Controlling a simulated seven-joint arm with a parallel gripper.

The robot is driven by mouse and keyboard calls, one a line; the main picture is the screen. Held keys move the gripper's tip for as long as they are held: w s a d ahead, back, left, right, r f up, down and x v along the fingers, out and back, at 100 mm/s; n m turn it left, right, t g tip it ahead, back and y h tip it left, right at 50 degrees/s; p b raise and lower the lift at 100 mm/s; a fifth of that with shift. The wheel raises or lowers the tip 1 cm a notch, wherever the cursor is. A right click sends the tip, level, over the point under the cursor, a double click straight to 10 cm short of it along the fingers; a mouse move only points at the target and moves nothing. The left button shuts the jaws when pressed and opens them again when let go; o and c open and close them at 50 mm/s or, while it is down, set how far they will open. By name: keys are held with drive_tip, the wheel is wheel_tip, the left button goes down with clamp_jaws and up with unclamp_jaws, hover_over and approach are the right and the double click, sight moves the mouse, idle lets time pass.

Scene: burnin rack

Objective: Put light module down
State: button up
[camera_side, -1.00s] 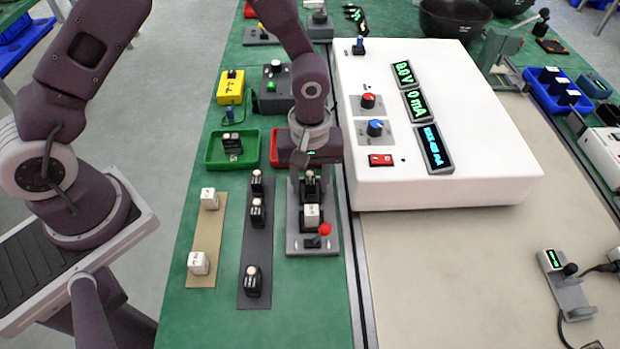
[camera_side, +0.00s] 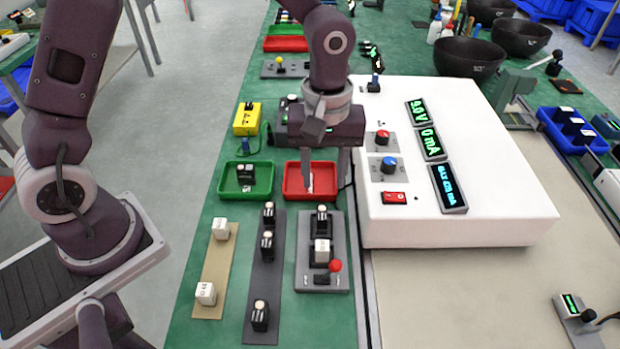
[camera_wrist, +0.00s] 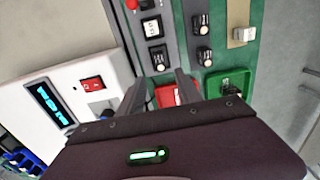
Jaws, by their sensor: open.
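A white light module (camera_side: 322,250) sits on the grey fixture plate (camera_side: 339,225), between a black module (camera_side: 322,218) and a red-knobbed lever (camera_side: 335,266). In the wrist view the same white module (camera_wrist: 152,28) lies beyond the fingertips. My gripper (camera_side: 321,180) is open and empty, above the red tray and behind the fixture, clear of the module. Its two fingers also show in the wrist view (camera_wrist: 166,76). Two more white modules (camera_side: 220,229) (camera_side: 205,293) stand on the tan strip (camera_side: 214,262). The inside of the red tray (camera_side: 290,194) is partly hidden by the fingers.
Several black modules (camera_side: 267,245) stand on the dark strip (camera_side: 262,278). A green tray (camera_side: 228,193) holds black modules. The white power box (camera_side: 470,130) with displays stands close on the right. The green mat in front is clear.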

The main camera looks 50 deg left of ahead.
drive_tip(key=s+a+r+m+t, duration=0.2)
drive_tip(key=s+a+r, duration=0.25)
drive_tip(key=r, duration=0.25)
drive_tip(key=s+a+r+m+t, duration=0.1)
drive_tip(key=s+a+r+m, duration=0.2)
drive_tip(key=s+r, duration=0.3)
drive_tip(key=s+a+r+m+t, duration=0.2)
drive_tip(key=s+r+m, duration=0.1)
drive_tip(key=s, duration=0.5)
drive_tip(key=shift+s+a+m+t, duration=0.2)
drive_tip(key=shift+a+m+t, duration=0.15)
drive_tip(key=shift+m, duration=0.15)
